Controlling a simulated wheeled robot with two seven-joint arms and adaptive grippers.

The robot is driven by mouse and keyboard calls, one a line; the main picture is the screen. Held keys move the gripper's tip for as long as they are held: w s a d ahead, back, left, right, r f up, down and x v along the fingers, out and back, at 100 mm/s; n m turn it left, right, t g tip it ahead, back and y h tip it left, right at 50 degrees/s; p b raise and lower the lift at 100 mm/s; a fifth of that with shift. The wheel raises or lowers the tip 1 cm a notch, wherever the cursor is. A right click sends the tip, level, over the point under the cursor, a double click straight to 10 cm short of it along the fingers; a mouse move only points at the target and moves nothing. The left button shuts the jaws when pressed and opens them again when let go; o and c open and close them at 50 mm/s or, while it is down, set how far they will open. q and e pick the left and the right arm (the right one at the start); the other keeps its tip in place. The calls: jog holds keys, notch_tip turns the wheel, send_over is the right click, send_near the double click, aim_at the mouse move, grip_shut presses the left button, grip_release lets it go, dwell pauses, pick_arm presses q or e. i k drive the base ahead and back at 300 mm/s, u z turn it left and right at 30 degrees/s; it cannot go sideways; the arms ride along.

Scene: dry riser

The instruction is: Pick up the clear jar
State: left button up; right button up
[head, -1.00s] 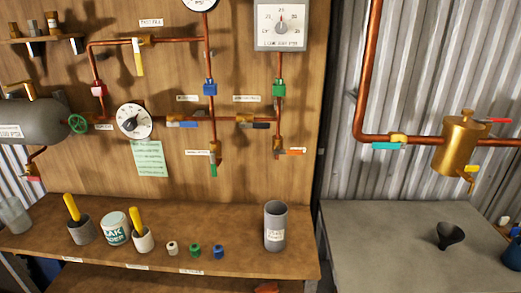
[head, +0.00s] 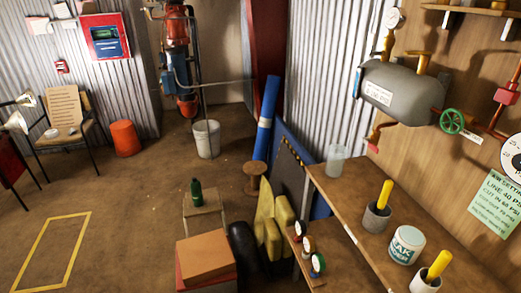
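The clear jar (head: 336,161) is a translucent, empty-looking cylinder. It stands upright at the far left end of the wooden workbench (head: 345,190), close to the corrugated wall. Neither of my grippers shows in the head view.
On the bench nearer me are a grey cup with a yellow-handled tool (head: 377,212), a white labelled tub (head: 406,245) and another cup with a yellow handle (head: 430,276). A grey tank (head: 405,93) hangs above. Left of the bench stand a stool (head: 205,212), boxes (head: 205,258) and yellow padding (head: 272,225).

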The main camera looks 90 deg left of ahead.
aim_at(336, 155)
jog(key=u, duration=2.7)
jog(key=i, duration=0.6)
